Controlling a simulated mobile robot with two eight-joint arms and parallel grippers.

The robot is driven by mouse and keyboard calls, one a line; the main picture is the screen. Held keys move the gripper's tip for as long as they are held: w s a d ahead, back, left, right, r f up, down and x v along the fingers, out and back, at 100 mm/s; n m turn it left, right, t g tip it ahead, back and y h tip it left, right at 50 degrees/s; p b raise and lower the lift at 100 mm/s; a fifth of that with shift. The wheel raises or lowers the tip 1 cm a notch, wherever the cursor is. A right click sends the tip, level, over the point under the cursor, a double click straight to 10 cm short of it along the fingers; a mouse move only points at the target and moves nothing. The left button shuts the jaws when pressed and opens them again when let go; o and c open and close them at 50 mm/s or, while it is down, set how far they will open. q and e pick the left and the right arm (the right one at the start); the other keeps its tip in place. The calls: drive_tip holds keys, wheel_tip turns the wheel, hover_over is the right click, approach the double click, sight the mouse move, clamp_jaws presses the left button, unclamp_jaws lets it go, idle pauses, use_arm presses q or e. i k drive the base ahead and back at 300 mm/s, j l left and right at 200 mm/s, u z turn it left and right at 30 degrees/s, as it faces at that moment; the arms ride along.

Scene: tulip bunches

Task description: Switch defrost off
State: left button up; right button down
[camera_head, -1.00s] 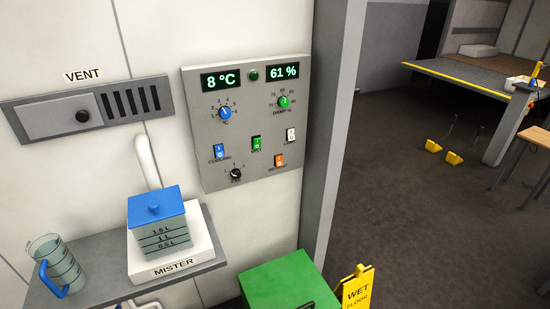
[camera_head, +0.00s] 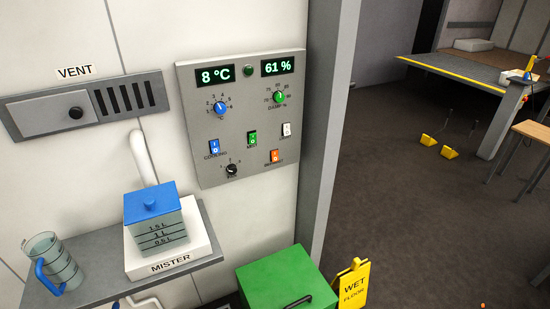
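The orange defrost switch (camera_head: 275,156) is a small rocker at the lower right of the grey control panel (camera_head: 210,130) on the wall. Its label under it is too small to read well, and I cannot tell its position surely. Near it on the panel are a blue cooling switch (camera_head: 214,147), a green switch (camera_head: 252,138) and a white switch (camera_head: 286,130). The displays (camera_head: 215,76) read 8 °C and 61 %. Neither of my grippers shows in the view.
A shelf (camera_head: 80,291) below the panel holds the mister (camera_head: 153,225) and a clear jug (camera_head: 52,264). A green box (camera_head: 275,278) and a yellow wet-floor sign (camera_head: 353,286) stand below the panel. Open floor (camera_head: 400,220) lies to the right.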

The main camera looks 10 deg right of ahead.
sight(274, 156)
drive_tip(key=i+u, duration=0.5)
drive_tip(key=u, duration=0.2)
